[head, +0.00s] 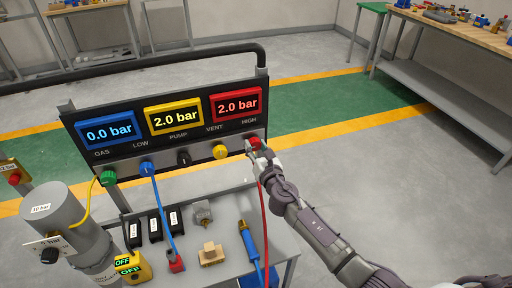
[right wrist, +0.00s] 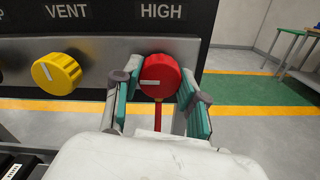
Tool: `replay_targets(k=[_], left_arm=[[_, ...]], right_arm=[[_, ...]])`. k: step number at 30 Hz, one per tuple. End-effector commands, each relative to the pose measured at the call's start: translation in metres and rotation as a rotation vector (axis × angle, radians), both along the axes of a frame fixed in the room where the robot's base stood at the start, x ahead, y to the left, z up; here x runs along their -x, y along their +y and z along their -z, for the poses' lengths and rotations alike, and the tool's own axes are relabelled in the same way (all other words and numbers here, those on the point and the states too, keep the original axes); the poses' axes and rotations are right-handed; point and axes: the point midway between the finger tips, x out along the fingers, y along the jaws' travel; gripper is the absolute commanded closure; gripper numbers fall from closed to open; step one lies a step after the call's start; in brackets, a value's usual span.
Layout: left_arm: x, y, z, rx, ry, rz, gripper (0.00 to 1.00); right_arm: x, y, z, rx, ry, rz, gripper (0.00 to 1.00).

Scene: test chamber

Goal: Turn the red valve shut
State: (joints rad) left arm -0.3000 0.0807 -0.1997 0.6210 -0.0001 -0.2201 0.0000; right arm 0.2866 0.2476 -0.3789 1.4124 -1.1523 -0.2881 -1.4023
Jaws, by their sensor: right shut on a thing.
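The red valve (head: 254,142) is a round knob on the grey strip of the panel, under the label HIGH. In the right wrist view the red valve (right wrist: 160,82) shows a white mark that lies nearly level. My right gripper (head: 257,151) has its teal-padded fingers on either side of the knob and is shut on it; the fingers also show in the right wrist view (right wrist: 158,100). A red hose (head: 264,215) hangs below the valve. The red display (head: 236,103) above reads 2.0 bar. My left gripper is not in view.
A yellow knob (head: 220,152) sits left of the red valve, then black (head: 184,158), blue (head: 147,167) and green (head: 108,178) knobs. The yellow display (head: 173,116) reads 2.0 bar, the blue one (head: 110,132) 0.0 bar. A grey cylinder (head: 60,215) stands at left.

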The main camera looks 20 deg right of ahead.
Motion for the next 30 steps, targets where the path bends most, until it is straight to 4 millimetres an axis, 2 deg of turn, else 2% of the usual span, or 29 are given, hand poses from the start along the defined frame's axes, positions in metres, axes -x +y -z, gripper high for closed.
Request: replay_targets(k=[11,30], left_arm=[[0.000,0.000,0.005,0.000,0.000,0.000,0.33],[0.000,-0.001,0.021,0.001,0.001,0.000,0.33]], right_arm=[[0.000,0.000,0.002,-0.114,0.005,0.000,0.93],[0.001,0.000,0.003,-0.691,0.025,0.001,0.93]])
